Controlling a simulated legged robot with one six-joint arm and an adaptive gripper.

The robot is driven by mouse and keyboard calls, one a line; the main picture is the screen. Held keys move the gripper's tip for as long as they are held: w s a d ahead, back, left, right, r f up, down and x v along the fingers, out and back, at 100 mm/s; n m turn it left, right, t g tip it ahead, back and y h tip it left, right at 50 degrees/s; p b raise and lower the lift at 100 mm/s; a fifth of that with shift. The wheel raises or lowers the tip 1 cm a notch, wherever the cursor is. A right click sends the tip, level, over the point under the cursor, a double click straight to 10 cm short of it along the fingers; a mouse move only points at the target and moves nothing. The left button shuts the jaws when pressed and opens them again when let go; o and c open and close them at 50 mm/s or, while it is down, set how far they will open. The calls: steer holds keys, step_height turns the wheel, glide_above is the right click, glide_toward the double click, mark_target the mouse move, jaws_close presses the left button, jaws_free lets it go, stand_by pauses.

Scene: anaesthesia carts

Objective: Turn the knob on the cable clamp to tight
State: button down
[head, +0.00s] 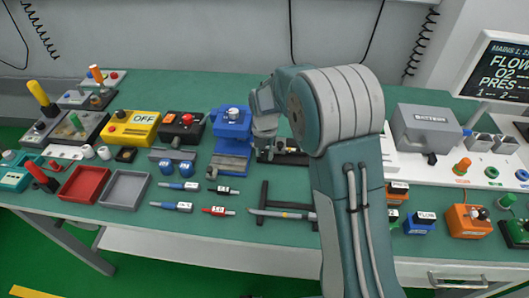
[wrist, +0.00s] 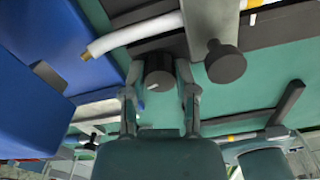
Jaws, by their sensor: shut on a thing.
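My gripper (wrist: 160,84) is shut on a dark round knob (wrist: 157,68) with a short white pointer mark, one finger on each side of it. The knob sits on the dark cable clamp (wrist: 166,44), and a white cable (wrist: 134,33) with a brownish end runs through there. A second dark knob (wrist: 225,63) on a grey post stands to the right, outside my fingers. In the head view my gripper (head: 266,146) is over the table just right of the blue vise, and my arm hides most of the clamp (head: 298,158). The tight marking is not readable.
The blue vise (head: 232,125) stands close to the left of my gripper; its blue side (wrist: 40,85) fills the left of the wrist view. A black stand with a cable (head: 277,213) lies in front. Several boxes, trays and connectors crowd the table's left and right.

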mark_target(264, 152)
steer(key=shift+c, duration=1.9)
jaws_free()
steer(key=shift+w, duration=0.1)
steer(key=shift+a, duration=0.1)
step_height(264, 152, up, 12)
steer(key=shift+f, duration=0.15)
